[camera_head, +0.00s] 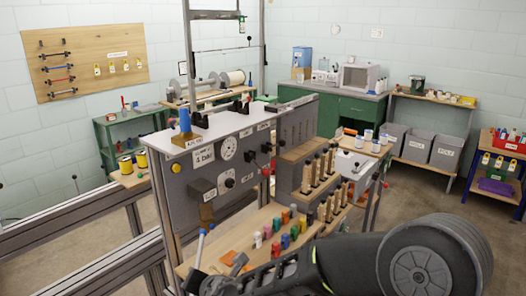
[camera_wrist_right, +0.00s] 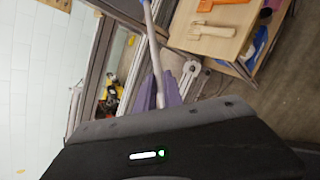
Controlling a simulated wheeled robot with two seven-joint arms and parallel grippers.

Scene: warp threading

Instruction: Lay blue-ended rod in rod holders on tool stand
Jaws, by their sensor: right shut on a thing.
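My right arm reaches in from the lower right of the head view. Its gripper (camera_head: 200,281) is low at the front edge of the wooden worktop, shut on a thin pale grey rod (camera_head: 199,250). The rod stands steeply up from the jaws, with a bluish upper tip. In the right wrist view the rod (camera_wrist_right: 148,22) runs up out of the top edge from the gripper (camera_wrist_right: 161,90), beside purple pads; its far end is cut off. Two small black holders (camera_head: 241,107) are on the machine's white top; I cannot tell if they are the rod holders. My left gripper is not visible.
A grey panelled machine (camera_head: 215,160) with gauges stands behind the gripper. Upright wooden-handled tools (camera_head: 318,170) stand to the right. Metal rails (camera_head: 75,222) run on the left.

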